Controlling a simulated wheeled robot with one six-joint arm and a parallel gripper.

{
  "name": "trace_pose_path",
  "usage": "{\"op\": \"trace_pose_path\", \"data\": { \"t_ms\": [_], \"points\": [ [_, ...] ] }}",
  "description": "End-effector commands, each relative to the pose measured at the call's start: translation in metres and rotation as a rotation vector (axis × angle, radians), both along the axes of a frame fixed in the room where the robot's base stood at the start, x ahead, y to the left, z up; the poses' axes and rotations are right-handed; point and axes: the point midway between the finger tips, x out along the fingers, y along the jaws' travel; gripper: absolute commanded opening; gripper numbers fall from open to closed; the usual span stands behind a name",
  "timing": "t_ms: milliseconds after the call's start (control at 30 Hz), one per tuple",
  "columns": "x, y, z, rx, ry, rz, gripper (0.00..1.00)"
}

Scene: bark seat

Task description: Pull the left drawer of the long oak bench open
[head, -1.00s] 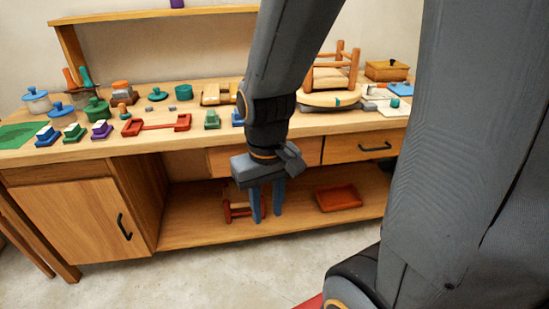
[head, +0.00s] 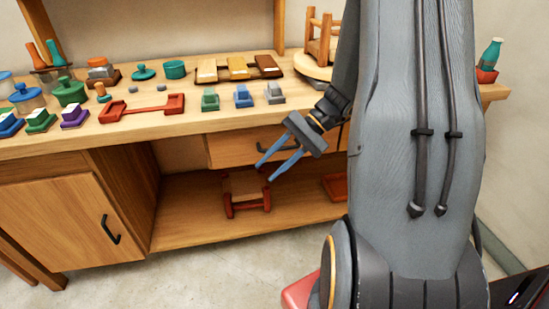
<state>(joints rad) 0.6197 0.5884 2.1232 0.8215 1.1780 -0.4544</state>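The long oak bench (head: 180,232) runs across the view with a worktop, a cupboard at the left and a low open shelf. Its left drawer (head: 228,149) is under the middle of the worktop, and its front looks flush with the bench. The dark drawer handle (head: 262,149) shows partly behind my fingers. My gripper (head: 265,173) is open and empty, its two blue fingers apart and pointing down-left. It overlaps the right part of the drawer front in the picture; I cannot tell its distance from the handle. My arm hides the bench further right.
A cupboard door (head: 65,222) with a dark handle is at the left. A red-framed wooden piece (head: 246,190) and a red tray (head: 334,187) are on the low shelf. Blocks, pots and a red frame (head: 130,112) crowd the worktop. Bare floor lies in front.

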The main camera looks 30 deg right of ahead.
Motion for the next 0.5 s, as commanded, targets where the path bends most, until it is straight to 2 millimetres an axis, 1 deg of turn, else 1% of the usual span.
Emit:
{"op": "trace_pose_path", "data": {
  "t_ms": [33, 67, 100, 200, 300, 400, 500],
  "points": [
    [0.017, -0.023, -0.017, 0.079, -0.028, -0.090, 0.29],
    [0.026, -0.035, -0.020, 0.122, -0.051, -0.135, 0.29],
    [0.036, -0.052, -0.025, 0.174, -0.086, -0.195, 0.29],
    [0.055, -0.090, -0.032, 0.272, -0.172, -0.315, 0.29],
    [0.066, -0.120, -0.037, 0.330, -0.241, -0.400, 0.29],
    [0.071, -0.136, -0.038, 0.359, -0.281, -0.444, 0.29],
    [0.075, -0.138, -0.039, 0.368, -0.297, -0.459, 0.29]
  ]
}}
